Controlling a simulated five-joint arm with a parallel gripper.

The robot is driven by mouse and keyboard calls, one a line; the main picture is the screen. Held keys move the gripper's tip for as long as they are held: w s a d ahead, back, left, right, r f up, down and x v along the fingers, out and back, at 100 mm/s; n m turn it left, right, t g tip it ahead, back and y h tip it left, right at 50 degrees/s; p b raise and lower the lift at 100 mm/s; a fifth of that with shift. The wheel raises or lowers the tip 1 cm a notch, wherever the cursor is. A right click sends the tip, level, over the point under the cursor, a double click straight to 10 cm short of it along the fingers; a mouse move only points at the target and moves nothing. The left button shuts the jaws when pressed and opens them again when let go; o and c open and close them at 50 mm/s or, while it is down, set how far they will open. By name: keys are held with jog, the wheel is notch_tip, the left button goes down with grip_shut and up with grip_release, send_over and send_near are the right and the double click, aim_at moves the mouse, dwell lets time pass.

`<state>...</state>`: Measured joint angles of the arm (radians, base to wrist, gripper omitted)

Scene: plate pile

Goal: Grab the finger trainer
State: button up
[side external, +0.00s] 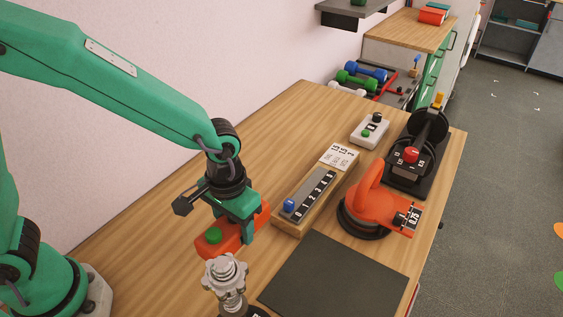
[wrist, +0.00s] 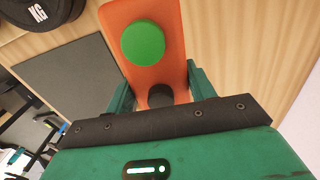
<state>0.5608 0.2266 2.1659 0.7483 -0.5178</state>
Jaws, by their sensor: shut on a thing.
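An orange block-shaped thing with a green round button (side external: 205,250), which looks like the finger trainer, sits between the jaws of my gripper (side external: 238,232). In the wrist view the orange finger trainer (wrist: 150,76) shows its green disc and a darker disc near my gripper (wrist: 158,95). The green fingers lie on either side of it, and my gripper is shut on it. Its underside is hidden, so I cannot tell whether it touches the wooden table (side external: 120,255).
A metal threaded post (side external: 227,275) stands close in front of the finger trainer. A wooden block with a numbered slider (side external: 308,197), an orange kettlebell-like weight (side external: 370,205) and a black device with a red knob (side external: 412,160) are to the right. A dark mat (side external: 335,275) is bare.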

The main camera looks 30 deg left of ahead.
jog(key=shift+r, duration=1.3)
